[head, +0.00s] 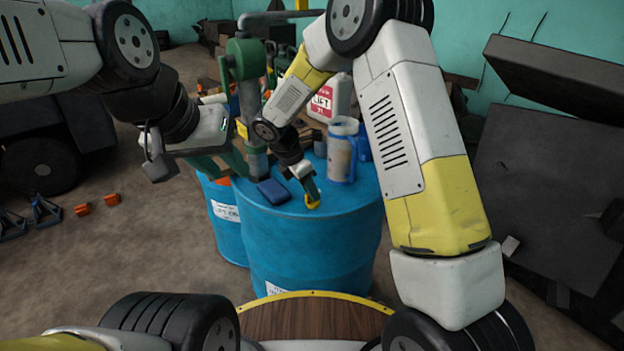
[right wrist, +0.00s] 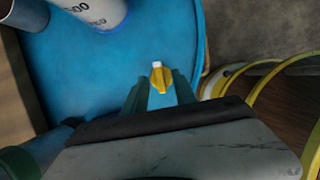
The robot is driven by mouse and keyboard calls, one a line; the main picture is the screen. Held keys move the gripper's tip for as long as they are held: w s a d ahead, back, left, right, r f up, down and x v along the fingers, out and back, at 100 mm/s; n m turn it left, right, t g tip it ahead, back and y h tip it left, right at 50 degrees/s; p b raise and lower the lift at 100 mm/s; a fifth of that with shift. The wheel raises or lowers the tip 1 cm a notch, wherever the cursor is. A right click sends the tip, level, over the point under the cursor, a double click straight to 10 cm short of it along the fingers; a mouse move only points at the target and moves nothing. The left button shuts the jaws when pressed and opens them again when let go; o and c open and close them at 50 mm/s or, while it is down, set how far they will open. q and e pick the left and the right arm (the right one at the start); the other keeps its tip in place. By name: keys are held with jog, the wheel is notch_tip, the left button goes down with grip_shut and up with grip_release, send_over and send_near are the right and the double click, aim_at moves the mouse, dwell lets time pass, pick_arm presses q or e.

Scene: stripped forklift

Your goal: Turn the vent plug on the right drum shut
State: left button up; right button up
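The yellow vent plug (head: 313,203) is on the near part of the blue right drum's (head: 310,250) top. In the right wrist view the plug (right wrist: 160,80) has a winged yellow handle with a white tip. My right gripper (head: 311,190) points down at it from above. Its green fingers (right wrist: 160,90) are apart, with the plug in line with the gap between them. I cannot tell whether they touch it. My left gripper (head: 226,162) is off to the left of the right drum's top, with its green fingers apart and nothing seen between them.
A green pump (head: 245,75) rises behind. A second blue drum (head: 224,215) stands at the left. Dark panels (head: 550,190) lean at the right.

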jog(key=shift+w+d+f, duration=0.15)
jog(key=shift+d+f, duration=0.05)
jog(key=shift+f, duration=0.45)
grip_shut()
